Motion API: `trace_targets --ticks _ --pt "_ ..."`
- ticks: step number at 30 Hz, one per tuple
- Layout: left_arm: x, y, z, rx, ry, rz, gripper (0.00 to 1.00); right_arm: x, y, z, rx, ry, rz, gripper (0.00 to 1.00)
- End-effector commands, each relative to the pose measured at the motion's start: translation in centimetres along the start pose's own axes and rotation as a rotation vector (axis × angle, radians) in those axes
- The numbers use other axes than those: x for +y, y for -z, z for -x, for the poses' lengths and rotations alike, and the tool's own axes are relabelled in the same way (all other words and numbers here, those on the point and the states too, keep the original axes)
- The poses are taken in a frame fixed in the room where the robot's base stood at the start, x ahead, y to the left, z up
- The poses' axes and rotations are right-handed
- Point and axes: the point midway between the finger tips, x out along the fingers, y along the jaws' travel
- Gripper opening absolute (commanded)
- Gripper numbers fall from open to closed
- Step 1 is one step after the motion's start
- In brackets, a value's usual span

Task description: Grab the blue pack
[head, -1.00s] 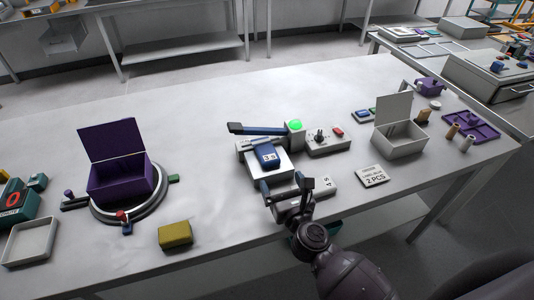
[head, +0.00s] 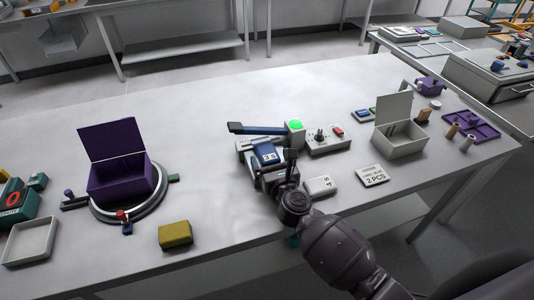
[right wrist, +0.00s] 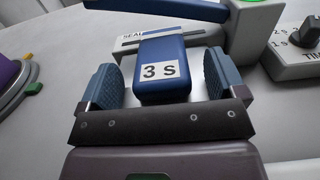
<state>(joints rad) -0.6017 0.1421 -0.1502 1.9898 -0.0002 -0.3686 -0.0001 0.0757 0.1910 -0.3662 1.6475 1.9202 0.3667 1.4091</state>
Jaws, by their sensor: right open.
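The blue pack (head: 266,153) lies on the small white sealing machine in the middle of the table, its "3 S" label showing. In the right wrist view the blue pack (right wrist: 163,75) sits between the two fingers of my right gripper (right wrist: 162,85). The fingers are open, one on each side of the pack, with a gap showing on both sides. In the head view my right gripper (head: 268,165) is at the near end of the pack and partly covers it. My left gripper is not in view.
The sealer's blue lever (head: 258,129) is raised behind the pack, beside a green lamp (head: 295,125). A timer box (head: 327,140) stands to the right. A purple box (head: 120,180) sits on a turntable at left. A yellow block (head: 175,235) lies near the front edge.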

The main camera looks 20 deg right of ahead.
Motion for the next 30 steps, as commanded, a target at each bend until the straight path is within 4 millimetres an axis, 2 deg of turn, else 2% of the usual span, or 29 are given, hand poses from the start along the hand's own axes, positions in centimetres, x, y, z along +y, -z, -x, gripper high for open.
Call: trace_targets --ticks 4,15,23,28,29,30 --pt "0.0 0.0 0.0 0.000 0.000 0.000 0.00 0.0 0.0 0.0 0.000 0.000 0.000 0.89" --pt "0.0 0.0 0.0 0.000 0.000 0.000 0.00 0.0 0.0 0.0 -0.001 0.000 0.000 0.34" --pt "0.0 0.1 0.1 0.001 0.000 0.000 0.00 0.0 -0.2 0.0 -0.001 0.000 0.000 0.34" --pt "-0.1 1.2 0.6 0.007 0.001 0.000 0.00 0.0 -1.8 0.0 -0.004 0.000 -0.001 0.34" --pt "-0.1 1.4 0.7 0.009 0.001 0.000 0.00 0.0 -2.1 0.1 -0.003 0.000 -0.001 0.34" --pt "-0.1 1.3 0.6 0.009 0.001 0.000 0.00 0.0 -1.6 1.0 0.001 0.000 -0.002 0.34"
